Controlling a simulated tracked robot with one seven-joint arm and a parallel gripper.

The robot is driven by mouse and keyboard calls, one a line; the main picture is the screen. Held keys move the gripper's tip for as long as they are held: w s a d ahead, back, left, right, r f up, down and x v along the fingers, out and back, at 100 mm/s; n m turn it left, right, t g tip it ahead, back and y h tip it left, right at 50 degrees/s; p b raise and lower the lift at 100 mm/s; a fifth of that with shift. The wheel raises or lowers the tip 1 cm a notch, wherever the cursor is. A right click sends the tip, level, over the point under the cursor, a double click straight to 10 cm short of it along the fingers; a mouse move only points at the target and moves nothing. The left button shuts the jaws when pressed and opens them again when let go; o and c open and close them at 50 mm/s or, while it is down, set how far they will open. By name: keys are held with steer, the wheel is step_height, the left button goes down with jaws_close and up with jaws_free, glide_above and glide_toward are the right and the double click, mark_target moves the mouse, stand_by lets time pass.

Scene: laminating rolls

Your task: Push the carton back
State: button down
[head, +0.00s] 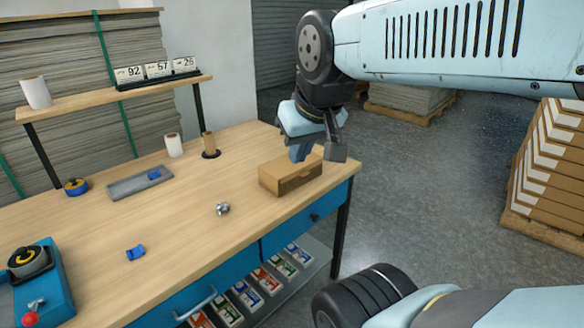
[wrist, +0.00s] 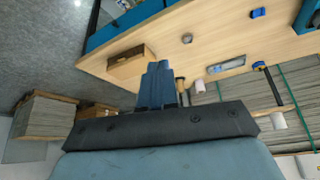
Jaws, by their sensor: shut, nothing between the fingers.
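The brown carton (head: 283,180) lies flat on the wooden table near its right end, close to the front edge. It also shows in the wrist view (wrist: 122,70), just left of my fingertips. My gripper (head: 299,154) points down at the carton's far right side, its fingers overlapping the carton's back edge in the head view. I cannot tell whether they touch it. In the wrist view my blue fingers (wrist: 158,66) are pressed together with nothing between them.
The table (head: 180,215) holds a metal knob-like part (head: 222,209), a blue clip (head: 135,253), a grey tray (head: 135,184), a white roll (head: 174,145) and a brown roll on a dark base (head: 210,145). Bare tabletop lies left of the carton.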

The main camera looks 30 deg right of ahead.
mark_target(302, 169)
steer(key=shift+d, duration=0.25)
steer(key=w+d+f+m+g+y, duration=0.25)
steer(key=w+f+m+y, duration=0.75)
steer(key=w+f+m, duration=0.5)
steer(key=w+d+f+m+t+h, duration=0.2)
steer(key=w+d+f+m+t, duration=0.1)
steer(key=d+f+m+t, duration=0.55)
steer(key=w+d+f+m+t+h, duration=0.2)
steer(key=d+f+m+t, duration=0.35)
steer(key=d+m, duration=0.6)
steer(key=w+n, duration=0.1)
steer(key=w, duration=0.3)
steer(key=w+a+n, duration=0.1)
steer(key=w, duration=0.8)
steer(key=shift+w+a+f+n, duration=0.2)
steer(key=shift+a+f+n, duration=0.15)
steer(key=shift+a+n, duration=0.05)
